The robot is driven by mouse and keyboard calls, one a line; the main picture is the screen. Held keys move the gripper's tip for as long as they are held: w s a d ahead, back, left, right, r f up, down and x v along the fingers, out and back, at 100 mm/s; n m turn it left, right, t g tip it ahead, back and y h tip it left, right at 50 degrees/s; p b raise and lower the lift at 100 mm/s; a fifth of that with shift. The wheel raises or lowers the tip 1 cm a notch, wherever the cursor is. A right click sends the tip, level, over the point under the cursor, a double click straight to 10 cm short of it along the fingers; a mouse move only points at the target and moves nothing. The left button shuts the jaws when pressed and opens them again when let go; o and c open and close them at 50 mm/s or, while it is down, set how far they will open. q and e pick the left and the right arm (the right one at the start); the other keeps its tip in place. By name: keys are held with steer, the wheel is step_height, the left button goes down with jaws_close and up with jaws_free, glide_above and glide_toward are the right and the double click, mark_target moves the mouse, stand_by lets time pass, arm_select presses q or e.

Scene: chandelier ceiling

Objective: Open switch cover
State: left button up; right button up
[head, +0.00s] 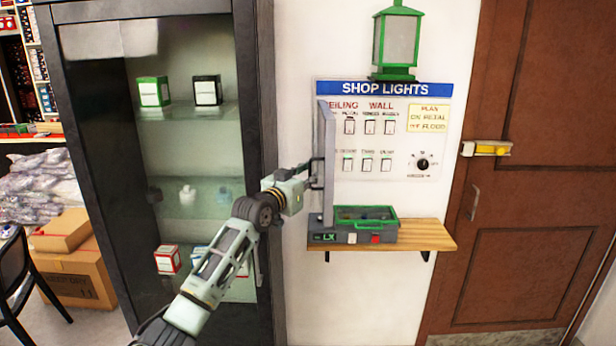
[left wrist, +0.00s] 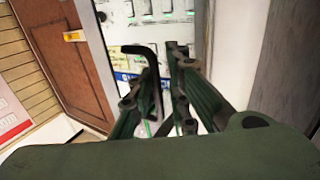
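The switch panel (head: 383,151), headed SHOP LIGHTS, hangs on the wall with its switches in view. Its cover (head: 328,150) stands swung out at the panel's left side and shows nearly edge-on. My left gripper (head: 311,175) is at the cover's handle, left of the cover. In the left wrist view, a dark bent handle (left wrist: 155,66) lies between the two green fingers of my left gripper (left wrist: 164,75). The fingers are close to the handle, but I cannot tell whether they press on it. The switches show beyond them. My right gripper is not in view.
A wooden shelf (head: 433,236) under the panel holds a grey box with a green rim (head: 349,237). A green lantern (head: 397,42) stands out above the panel. A dark glass cabinet (head: 86,139) is at left, a brown door (head: 540,130) at right.

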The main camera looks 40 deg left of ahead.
arm_select(q)
steer(key=shift+r, duration=0.25)
steer(key=s+d, duration=0.2)
steer(key=s, duration=1)
steer(key=shift+w+f, duration=0.1)
steer(key=shift+f, duration=0.05)
